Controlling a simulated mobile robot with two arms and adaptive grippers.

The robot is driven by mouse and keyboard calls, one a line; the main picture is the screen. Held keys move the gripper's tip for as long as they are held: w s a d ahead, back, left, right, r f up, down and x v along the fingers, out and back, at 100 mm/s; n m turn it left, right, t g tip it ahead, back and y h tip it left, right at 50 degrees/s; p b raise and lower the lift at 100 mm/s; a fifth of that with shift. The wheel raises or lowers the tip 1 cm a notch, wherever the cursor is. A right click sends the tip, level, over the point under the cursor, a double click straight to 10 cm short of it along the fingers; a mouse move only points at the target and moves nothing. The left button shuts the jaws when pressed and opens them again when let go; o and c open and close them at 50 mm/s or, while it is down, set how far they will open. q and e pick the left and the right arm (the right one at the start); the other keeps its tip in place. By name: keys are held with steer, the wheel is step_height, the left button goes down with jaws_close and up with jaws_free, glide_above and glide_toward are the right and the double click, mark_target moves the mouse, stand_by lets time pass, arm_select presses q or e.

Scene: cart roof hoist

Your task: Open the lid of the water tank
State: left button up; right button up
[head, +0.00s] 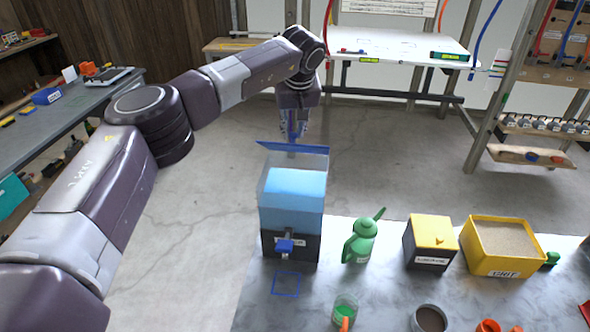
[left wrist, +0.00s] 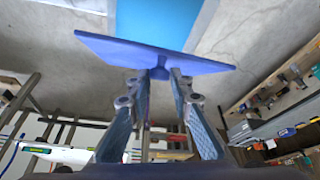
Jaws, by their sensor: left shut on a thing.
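The water tank (head: 291,215) stands upright at the left end of the grey bench, with clear upper walls, light blue water, a dark base and a blue tap (head: 285,247). I cannot tell whether the lid touches the rim. My left gripper (head: 293,130) is beyond the lid, shut on its knob. In the left wrist view the knob (left wrist: 159,73) sits between the fingertips, under the wide lid (left wrist: 150,50). My right gripper is not in view.
A blue square outline (head: 286,285) lies in front of the tap. Open floor surrounds the tank's left and back.

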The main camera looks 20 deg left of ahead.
arm_select(q)
steer(key=shift+w+d+r, duration=0.1)
steer(key=shift+w+r, duration=0.35)
steer(key=shift+w, duration=0.25)
steer(key=shift+w+r, duration=0.45)
steer(key=shift+w, duration=0.2)
steer(key=o, duration=0.5)
steer(key=shift+c, duration=0.2)
steer(key=shift+o, duration=0.6)
steer(key=shift+w+d, duration=0.1)
steer(key=shift+d, duration=0.1)
steer(key=shift+a, duration=0.25)
step_height(320, 180, up, 8)
